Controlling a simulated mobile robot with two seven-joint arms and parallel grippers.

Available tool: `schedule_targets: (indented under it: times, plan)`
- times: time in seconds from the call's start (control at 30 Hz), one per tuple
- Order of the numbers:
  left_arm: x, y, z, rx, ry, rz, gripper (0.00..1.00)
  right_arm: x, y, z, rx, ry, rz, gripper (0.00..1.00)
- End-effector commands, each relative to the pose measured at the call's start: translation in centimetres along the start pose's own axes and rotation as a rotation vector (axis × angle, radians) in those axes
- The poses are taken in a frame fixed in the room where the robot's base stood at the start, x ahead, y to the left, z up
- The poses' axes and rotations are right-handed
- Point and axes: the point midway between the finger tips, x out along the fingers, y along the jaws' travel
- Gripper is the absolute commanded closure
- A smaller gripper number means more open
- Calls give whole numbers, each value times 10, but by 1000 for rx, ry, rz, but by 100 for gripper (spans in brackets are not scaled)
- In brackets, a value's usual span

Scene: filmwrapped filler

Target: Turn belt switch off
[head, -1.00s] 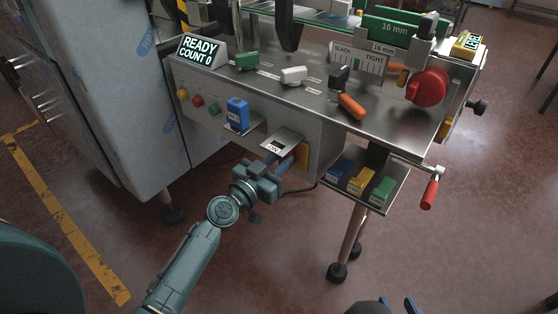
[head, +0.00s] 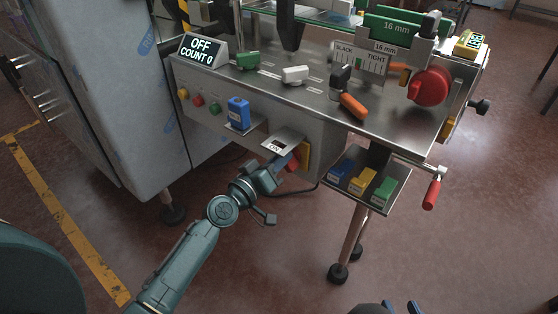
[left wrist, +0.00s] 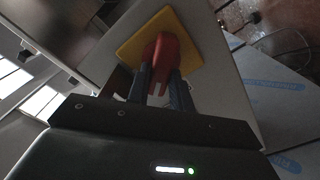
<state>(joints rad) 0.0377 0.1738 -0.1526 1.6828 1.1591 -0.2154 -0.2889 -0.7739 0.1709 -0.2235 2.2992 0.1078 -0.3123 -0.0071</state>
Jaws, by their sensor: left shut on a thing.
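The belt switch is a red handle (head: 293,164) on a yellow plate (head: 306,157), on the front of the steel machine. In the left wrist view the red handle (left wrist: 166,55) stands out from the yellow plate (left wrist: 130,50), between my two blue fingers. My left gripper (head: 285,165) is shut on this handle; its fingertips are partly hidden in the head view. The display (head: 201,50) reads "OFF COUNT 0". My right gripper (head: 404,306) shows only at the bottom edge, its blue fingertips apart and empty, away from the machine.
A small shelf with an "ON" label (head: 275,147) sits just above the switch. A blue block (head: 238,113) stands on a ledge to its left. A lower tray (head: 376,200) with coloured blocks and a red-handled crank (head: 431,194) are to the right. The floor in front is clear.

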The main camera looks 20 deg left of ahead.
Motion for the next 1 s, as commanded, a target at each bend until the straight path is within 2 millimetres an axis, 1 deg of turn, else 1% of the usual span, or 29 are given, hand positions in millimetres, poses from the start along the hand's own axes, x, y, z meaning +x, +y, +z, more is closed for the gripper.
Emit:
schedule_targets:
  times: [0.6,0.8,1.0]
  plan:
    - [0,-4,0,-578,2,0,100,0,0,-2,-2,4,0,64]
    - [0,-5,0,-728,2,1,100,0,0,-2,-2,1,-1,64]
    - [0,-6,1,-831,3,1,100,0,0,0,-1,-4,-1,64]
